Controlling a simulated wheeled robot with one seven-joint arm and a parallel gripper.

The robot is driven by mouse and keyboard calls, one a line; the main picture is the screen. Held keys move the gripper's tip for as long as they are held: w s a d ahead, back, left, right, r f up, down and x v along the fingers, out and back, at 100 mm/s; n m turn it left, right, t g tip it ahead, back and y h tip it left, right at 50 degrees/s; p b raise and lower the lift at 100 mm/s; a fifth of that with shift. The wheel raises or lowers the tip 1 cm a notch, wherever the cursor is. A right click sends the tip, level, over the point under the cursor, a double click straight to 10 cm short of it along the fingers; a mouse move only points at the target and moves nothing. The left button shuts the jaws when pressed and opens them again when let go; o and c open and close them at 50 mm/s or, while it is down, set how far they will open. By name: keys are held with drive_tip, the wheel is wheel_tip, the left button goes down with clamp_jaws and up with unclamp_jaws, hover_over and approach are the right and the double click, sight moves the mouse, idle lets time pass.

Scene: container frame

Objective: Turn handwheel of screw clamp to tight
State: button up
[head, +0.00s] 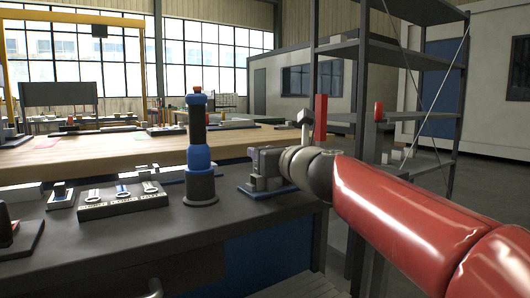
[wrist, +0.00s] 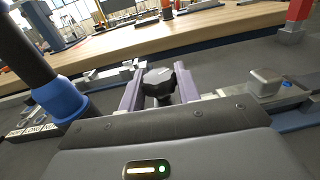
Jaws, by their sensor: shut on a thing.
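The handwheel (wrist: 158,82) is a dark lobed knob with a paler top face, seen in the wrist view between the two grey-purple fingers of my gripper (wrist: 157,88). My gripper is shut on it. Metal parts and a blue base edge, seemingly of the screw clamp (wrist: 266,80), show to the right of the fingers. In the head view my gripper (head: 262,170) is low over the grey bench and hides the handwheel and most of the clamp. A dark blue base plate (head: 275,191) shows beneath it. I cannot tell how tight the screw is.
A tall blue-and-black column (head: 199,150) stands left of my gripper; it is close in the wrist view (wrist: 62,98). A labelled tool tray (head: 122,199) lies farther left. A wooden table (head: 100,150) stands behind, and a grey shelf rack (head: 395,55) stands to the right.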

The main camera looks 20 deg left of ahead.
drive_tip(key=m+t+h+p, duration=0.1)
drive_tip(key=m+t+h, duration=0.1)
drive_tip(key=h, duration=0.1)
drive_tip(key=shift+s+a+m, duration=0.1)
drive_tip(key=shift+m, duration=0.2)
drive_tip(key=shift+m+t+h+p, duration=0.4)
drive_tip(key=shift+m+t+h, duration=1)
drive_tip(key=shift+h, duration=0.8)
drive_tip(key=o, duration=1)
drive_tip(key=shift+c, duration=0.2)
drive_tip(key=v, duration=0.7)
drive_tip(key=shift+s, duration=0.3)
